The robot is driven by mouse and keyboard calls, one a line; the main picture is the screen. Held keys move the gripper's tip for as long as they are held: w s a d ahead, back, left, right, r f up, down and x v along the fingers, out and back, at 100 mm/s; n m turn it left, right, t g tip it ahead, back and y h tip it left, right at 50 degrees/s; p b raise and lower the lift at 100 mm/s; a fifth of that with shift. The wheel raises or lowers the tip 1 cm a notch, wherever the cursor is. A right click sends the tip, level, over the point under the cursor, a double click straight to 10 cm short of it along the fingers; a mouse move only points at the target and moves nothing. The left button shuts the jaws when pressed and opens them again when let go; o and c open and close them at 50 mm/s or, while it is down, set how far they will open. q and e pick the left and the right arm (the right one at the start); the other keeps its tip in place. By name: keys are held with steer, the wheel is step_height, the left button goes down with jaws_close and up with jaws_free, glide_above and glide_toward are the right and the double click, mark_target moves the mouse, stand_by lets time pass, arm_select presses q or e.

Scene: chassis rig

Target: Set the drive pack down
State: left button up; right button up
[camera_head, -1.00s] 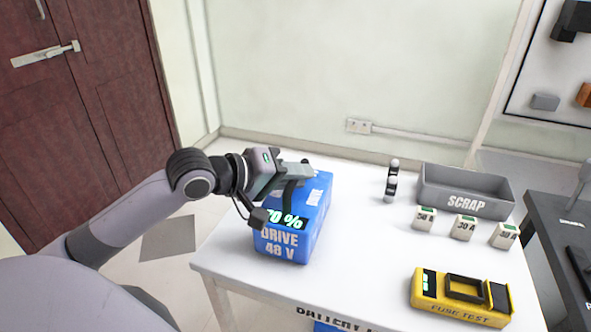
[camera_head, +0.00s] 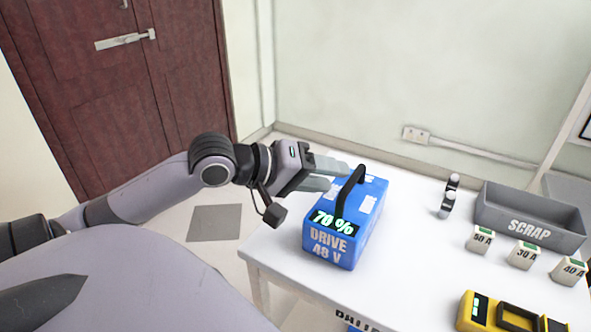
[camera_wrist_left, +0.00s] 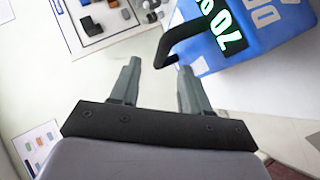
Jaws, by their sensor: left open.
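The drive pack (camera_head: 325,244) is a blue box marked "DRIVE 48 V" with a 70 % display and a black handle on top. It stands upright on the left end of the white table (camera_head: 283,262). My left gripper (camera_head: 340,175) is open and empty, beside the handle on its left. In the left wrist view the two fingers (camera_wrist_left: 158,85) are apart, and the drive pack (camera_wrist_left: 262,30) with its handle (camera_wrist_left: 185,38) lies beyond them at the upper right. The handle is not gripped. My right gripper is in neither view.
A grey SCRAP bin (camera_head: 528,218) stands at the right, with white fuse blocks marked in amps, such as 30 A (camera_head: 524,254), in front. A yellow fuse tester (camera_head: 505,314) is at the lower right. Small dark-and-white cylinders (camera_head: 447,203) stand left of the bin. The table between them and the pack is clear.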

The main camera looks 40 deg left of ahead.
arm_select(q)
steer(key=v, duration=0.6)
stand_by(0.8)
